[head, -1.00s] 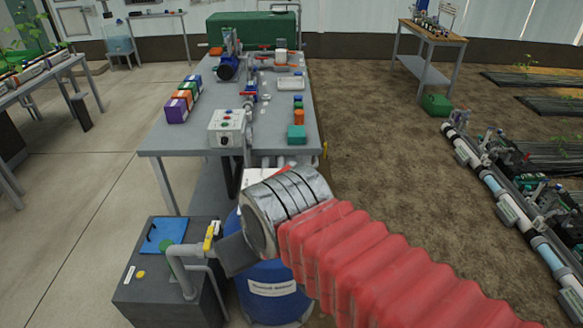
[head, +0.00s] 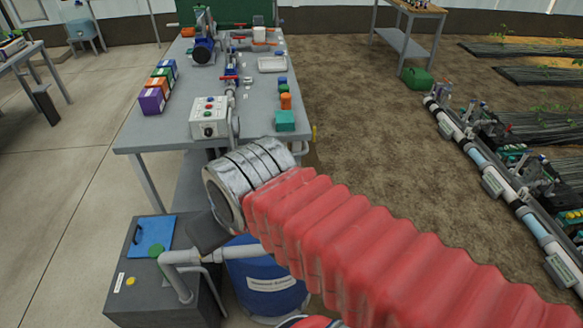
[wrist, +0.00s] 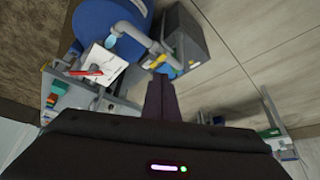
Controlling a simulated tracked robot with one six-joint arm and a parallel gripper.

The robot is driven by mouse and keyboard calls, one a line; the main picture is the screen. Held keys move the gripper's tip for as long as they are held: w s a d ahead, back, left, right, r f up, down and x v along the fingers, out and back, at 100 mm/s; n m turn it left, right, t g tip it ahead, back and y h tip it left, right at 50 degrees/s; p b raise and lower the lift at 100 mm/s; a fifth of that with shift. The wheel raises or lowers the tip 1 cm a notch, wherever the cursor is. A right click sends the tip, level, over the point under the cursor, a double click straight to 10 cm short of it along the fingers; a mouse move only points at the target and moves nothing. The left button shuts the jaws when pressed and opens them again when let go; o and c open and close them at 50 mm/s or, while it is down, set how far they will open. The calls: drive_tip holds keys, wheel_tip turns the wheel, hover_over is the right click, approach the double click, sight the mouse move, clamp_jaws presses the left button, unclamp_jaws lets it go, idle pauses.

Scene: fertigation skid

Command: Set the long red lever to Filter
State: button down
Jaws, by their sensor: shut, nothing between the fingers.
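A long red lever (wrist: 88,73) lies across a white plate (wrist: 102,60) in the wrist view, left of my gripper and beside the blue barrel. The plate's lettering is too small to read. This lever and plate are hidden in the head view, where my red-sleeved arm covers much of the middle. My gripper (wrist: 157,82) is shut and empty, its dark fingers pointing towards the grey pipe. The fingers are apart from the red lever. In the head view only a dark part of my gripper (head: 207,236) shows, above the pipe.
The blue barrel (head: 268,283) stands beside a dark tank (head: 150,285) and a grey pipe (head: 178,270). A yellow handle (wrist: 157,62) is close to the fingertips. Behind, a table (head: 150,135) holds a white control box (head: 209,117), coloured boxes and piping. Open floor lies left.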

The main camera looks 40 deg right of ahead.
drive_tip(key=w+f+m+g+y, duration=0.35)
drive_tip(key=f+m+y, duration=0.35)
drive_tip(key=m, duration=0.7)
drive_tip(key=w+d+f+m+t+y, duration=0.4)
drive_tip(key=w+d+m, duration=0.35)
drive_tip(key=m, duration=0.65)
drive_tip(key=w+d+f+m+t+h, duration=0.1)
drive_tip(key=w+d+f+m+t, duration=0.1)
drive_tip(key=d+m+t, duration=0.35)
drive_tip(key=w+d+f+m+t+h, duration=0.1)
drive_tip(key=w+d+f+m+t, duration=0.15)
drive_tip(key=d+m, duration=0.6)
drive_tip(key=s+d+f+m+t+h, duration=0.2)
drive_tip(key=d+f+m+h, duration=0.2)
drive_tip(key=d, duration=0.4)
drive_tip(key=s+d+f+m+t+h, duration=0.2)
drive_tip(key=s+d+f+m+h, duration=0.1)
drive_tip(key=d+m, duration=0.4)
drive_tip(key=shift+s+d+f+m+h, duration=0.35)
drive_tip(key=shift+f+h, duration=0.1)
drive_tip(key=shift+h, duration=0.25)
